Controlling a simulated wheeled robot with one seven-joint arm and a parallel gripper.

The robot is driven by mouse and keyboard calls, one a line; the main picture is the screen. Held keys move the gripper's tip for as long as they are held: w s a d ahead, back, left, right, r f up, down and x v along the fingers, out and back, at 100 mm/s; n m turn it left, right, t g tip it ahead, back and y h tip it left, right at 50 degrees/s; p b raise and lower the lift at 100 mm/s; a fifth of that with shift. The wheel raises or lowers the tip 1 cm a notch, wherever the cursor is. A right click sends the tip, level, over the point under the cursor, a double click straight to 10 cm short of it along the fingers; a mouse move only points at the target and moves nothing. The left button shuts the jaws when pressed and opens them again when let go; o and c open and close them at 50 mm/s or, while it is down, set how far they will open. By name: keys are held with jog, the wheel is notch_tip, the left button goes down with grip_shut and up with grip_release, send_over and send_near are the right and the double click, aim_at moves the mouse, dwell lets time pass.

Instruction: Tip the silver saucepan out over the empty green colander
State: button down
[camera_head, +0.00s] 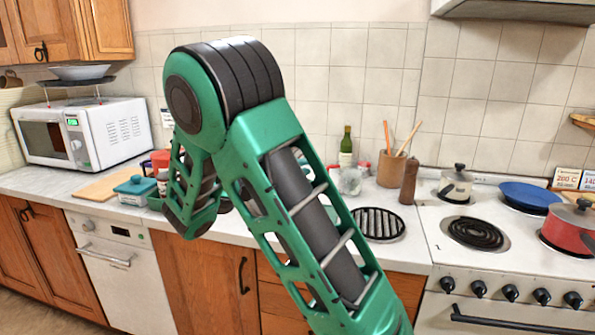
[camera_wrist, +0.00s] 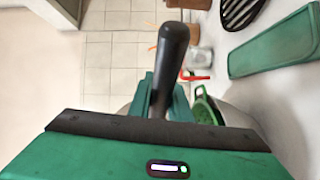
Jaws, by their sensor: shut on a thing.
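In the wrist view my gripper (camera_wrist: 165,98) is shut on the black handle (camera_wrist: 172,50) of a pan, which sticks up between the green fingers. A grey rounded surface (camera_wrist: 237,116) behind the gripper looks like part of the silver saucepan; most of it is hidden, so its tilt and contents cannot be told. A green piece with holes, which looks like the colander (camera_wrist: 206,110), shows just right of the fingers, partly covered. In the head view my arm hides the gripper and the saucepan. I cannot tell if the pan is over the colander.
A teal lidded box (camera_head: 135,190) and a cutting board (camera_head: 110,186) lie left on the counter, by a microwave (camera_head: 82,132). A bottle (camera_head: 346,148), utensil crock (camera_head: 390,168) and black trivet (camera_head: 378,224) stand right. The stove holds a lidded pot (camera_head: 456,187) and a red pot (camera_head: 570,228).

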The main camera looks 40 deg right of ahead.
jog(key=shift+r, duration=0.15)
jog(key=shift+r, duration=1.9)
